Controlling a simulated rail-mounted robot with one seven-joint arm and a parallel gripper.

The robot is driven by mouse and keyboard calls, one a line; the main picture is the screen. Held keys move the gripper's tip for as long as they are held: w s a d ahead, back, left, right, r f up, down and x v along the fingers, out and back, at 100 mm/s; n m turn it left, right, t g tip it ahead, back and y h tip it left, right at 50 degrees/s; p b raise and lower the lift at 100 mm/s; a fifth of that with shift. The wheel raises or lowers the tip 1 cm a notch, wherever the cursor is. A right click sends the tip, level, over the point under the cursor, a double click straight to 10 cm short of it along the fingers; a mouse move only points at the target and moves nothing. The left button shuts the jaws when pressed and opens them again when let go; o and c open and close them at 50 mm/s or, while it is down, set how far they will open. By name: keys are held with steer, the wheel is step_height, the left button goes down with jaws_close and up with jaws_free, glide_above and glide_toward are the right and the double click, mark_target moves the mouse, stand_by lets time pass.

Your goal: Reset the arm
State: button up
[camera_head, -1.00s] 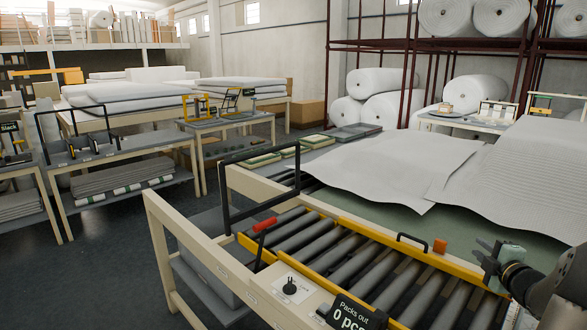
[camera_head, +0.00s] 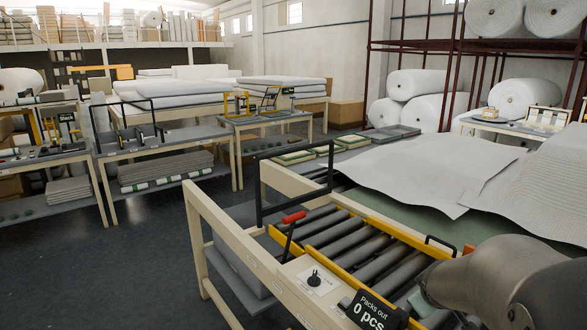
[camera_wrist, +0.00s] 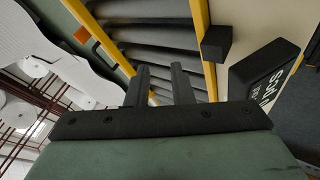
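My gripper (camera_wrist: 161,88) shows in the wrist view with its two dark fingers apart and nothing between them. The rollers of the conveyor (camera_wrist: 150,35) lie beyond the fingertips. In the head view my arm fills the lower right corner, and its grey link covers part of the roller conveyor (camera_head: 340,241). The fingers cannot be made out there. No object is in my grip.
A white sheet (camera_head: 420,172) lies on the table behind the rollers. A "Packs out 0 pcs" display (camera_head: 368,312), a black knob (camera_head: 314,278) and a red-handled lever (camera_head: 293,217) stand along the conveyor's near side. Open floor (camera_head: 150,270) is at left.

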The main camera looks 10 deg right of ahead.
steer(key=s+a+f+m+g+y, duration=0.2)
steer(key=s+a+g, duration=0.1)
steer(key=s+a, duration=0.65)
steer(key=s+a+f+m+g+y, duration=0.2)
steer(key=s+a+g, duration=0.2)
steer(key=s+a, duration=0.55)
steer(key=a+f+b, duration=0.4)
steer(key=f+b, duration=0.2)
steer(key=shift+s+a+n+y, duration=0.3)
steer(key=shift+s+a+y, duration=0.05)
steer(key=shift+y, duration=0.05)
